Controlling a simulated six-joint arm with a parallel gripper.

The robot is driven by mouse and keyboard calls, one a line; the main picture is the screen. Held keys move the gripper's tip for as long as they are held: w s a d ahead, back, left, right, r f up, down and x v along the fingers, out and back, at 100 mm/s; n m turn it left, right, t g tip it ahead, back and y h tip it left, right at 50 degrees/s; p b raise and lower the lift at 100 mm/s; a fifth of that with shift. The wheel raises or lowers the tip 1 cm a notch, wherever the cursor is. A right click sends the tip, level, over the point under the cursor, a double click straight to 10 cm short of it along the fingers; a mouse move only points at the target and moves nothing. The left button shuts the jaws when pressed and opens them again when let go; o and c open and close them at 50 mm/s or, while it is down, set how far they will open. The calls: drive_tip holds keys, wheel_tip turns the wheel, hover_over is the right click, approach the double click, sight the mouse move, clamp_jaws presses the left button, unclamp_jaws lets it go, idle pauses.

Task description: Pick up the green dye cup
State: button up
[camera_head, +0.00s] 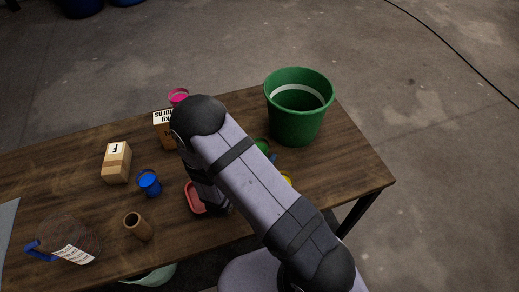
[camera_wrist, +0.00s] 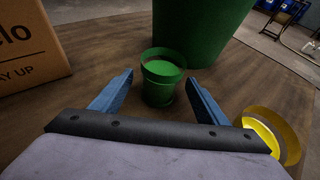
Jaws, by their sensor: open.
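The green dye cup (camera_wrist: 160,82) stands upright on the wooden table (camera_wrist: 121,35) in the wrist view, with green dye inside. My gripper (camera_wrist: 161,83) is open, with one blue finger on each side of the cup's near part. I cannot tell whether either finger touches the cup. In the head view a small part of the green cup (camera_head: 262,145) shows past my arm, which hides the rest of it and most of the gripper.
A large green bucket (camera_head: 297,122) stands just behind the cup. A yellow cup (camera_wrist: 270,135) is at the right, close to the gripper. A cardboard box (camera_wrist: 30,45) is at the left.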

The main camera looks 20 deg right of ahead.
sight(260, 145)
drive_tip(key=shift+x, duration=1.05)
drive_tip(key=c, duration=1.3)
drive_tip(key=shift+o, duration=0.2)
drive_tip(key=shift+r, duration=0.15)
drive_tip(key=shift+r, duration=4.85)
